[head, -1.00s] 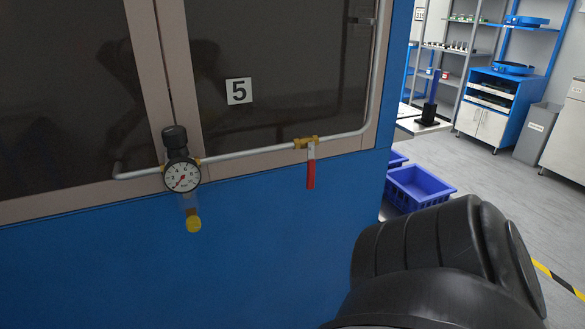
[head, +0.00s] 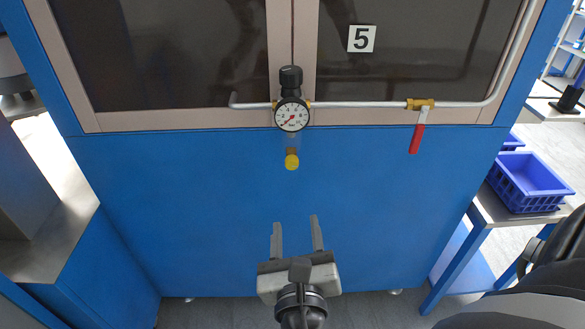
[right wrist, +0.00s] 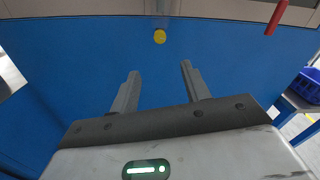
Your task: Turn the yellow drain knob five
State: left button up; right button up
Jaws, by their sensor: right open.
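My left gripper is not in view.
A valve with a red lever (head: 418,132) hangs from the pipe to the right of the gauge. A blue crate (head: 530,182) stands on a bench at the right. A grey-topped blue unit (head: 60,235) stands at the left. The blue panel around the knob is clear.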

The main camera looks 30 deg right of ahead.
aim_at(292, 166)
jog(key=x, duration=1.5)
jog(key=shift+w+d+r, duration=0.1)
jog(key=shift+w+r, duration=0.15)
jog(key=shift+w, duration=0.15)
jog(key=c, duration=1)
